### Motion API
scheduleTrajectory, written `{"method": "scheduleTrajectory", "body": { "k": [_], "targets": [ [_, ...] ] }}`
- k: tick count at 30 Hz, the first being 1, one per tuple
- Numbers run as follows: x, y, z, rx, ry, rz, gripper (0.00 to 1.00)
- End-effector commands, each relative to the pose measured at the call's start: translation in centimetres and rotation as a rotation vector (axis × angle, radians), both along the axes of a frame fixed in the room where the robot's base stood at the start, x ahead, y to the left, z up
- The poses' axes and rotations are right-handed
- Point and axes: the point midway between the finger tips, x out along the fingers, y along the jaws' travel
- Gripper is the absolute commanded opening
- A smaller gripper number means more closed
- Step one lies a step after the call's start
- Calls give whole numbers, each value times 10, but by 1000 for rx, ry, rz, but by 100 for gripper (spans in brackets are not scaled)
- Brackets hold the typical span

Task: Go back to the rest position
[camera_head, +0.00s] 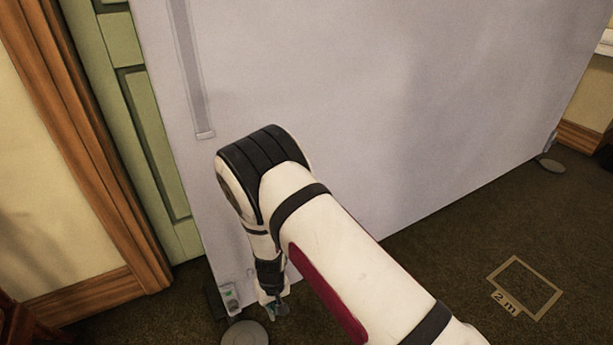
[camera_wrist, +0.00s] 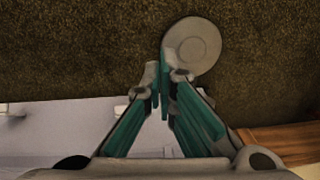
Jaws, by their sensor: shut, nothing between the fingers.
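My gripper (camera_wrist: 162,88) hangs at the end of my arm, low in the head view (camera_head: 277,308), pointing down towards the floor. Its two teal-padded fingers are closed together in the wrist view, with nothing seen between them. Past the fingertips in the wrist view lies a round grey foot disc (camera_wrist: 192,46) on the carpet. The same disc shows in the head view (camera_head: 246,334), just left of and below the gripper.
A large pale panel (camera_head: 400,110) stands behind my arm, with a second foot disc (camera_head: 551,165) at its far right end. A green door (camera_head: 140,110) in a wooden frame (camera_head: 85,140) is at left. Open dark carpet (camera_head: 440,260) with a "2 m" square mark (camera_head: 524,287) lies at right.

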Motion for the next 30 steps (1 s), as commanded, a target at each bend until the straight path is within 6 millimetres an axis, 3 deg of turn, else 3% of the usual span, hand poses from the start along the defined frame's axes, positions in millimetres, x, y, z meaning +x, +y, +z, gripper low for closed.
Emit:
{"method": "scheduleTrajectory", "body": {
  "k": [8,16,23,30],
  "targets": [
    [16,-1,79,67,20,-47,0],
    [19,-25,205,152,49,-109,0],
    [-3,-63,304,194,67,-154,0],
    [-46,-113,389,202,69,-196,0]
  ]
}}
